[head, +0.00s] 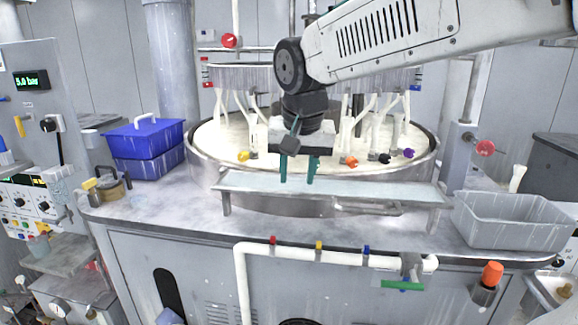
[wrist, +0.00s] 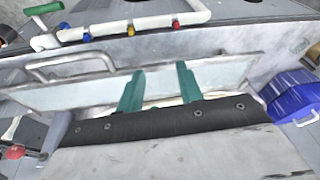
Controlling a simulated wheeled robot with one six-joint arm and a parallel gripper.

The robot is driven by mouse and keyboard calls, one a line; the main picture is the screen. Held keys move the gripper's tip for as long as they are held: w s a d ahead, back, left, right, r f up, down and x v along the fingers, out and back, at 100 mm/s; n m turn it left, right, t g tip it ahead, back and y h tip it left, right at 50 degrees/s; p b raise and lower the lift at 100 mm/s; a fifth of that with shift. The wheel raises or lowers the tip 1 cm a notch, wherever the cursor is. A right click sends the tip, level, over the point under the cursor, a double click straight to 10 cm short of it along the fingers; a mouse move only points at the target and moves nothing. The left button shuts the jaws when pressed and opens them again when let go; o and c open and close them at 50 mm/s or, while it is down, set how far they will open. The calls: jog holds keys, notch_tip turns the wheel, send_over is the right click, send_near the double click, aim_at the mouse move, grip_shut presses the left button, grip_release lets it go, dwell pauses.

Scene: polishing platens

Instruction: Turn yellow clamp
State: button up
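A small yellow piece (head: 319,245) sits on the white pipe at the bench front, between a red one and a blue one. It also shows in the wrist view (wrist: 131,30), near the top. Another yellow knob (head: 243,156) is at the left of the round platen, below the white hoses. I cannot tell which of the two is the clamp. My gripper (head: 298,178) points down above the pale shelf, apart from both. Its two teal fingers (wrist: 160,88) are spread with nothing between them.
The raised pale shelf (head: 400,191) stands before the round platen basin (head: 432,165). The white pipe (head: 285,252) runs along the bench front, with a green-handled valve (head: 403,285) at its right. A grey bin (head: 510,222) is at right, blue boxes (head: 146,145) at left.

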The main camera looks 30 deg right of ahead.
aim_at(244, 153)
jog(key=w, duration=0.4)
jog(key=w+f+m, duration=0.1)
jog(key=w, duration=0.4)
jog(key=w+a+f+m+t, duration=0.1)
jog(key=w, duration=0.3)
jog(key=shift+w+a+f, duration=0.1)
jog(key=shift+w+f, duration=0.1)
jog(key=shift+w, duration=0.1)
jog(key=w+a+r+m+t, duration=0.1)
jog(key=w+r+m+t, duration=0.25)
jog(key=w, duration=0.65)
jog(key=shift+m+g, duration=0.25)
jog(key=shift+m, duration=0.2)
jog(key=x, duration=0.7)
jog(key=shift+w+a+f, duration=0.2)
jog(key=shift+w+f, duration=0.05)
jog(key=shift+f, duration=0.05)
jog(key=shift+y, duration=0.3)
jog(key=c, duration=0.7)
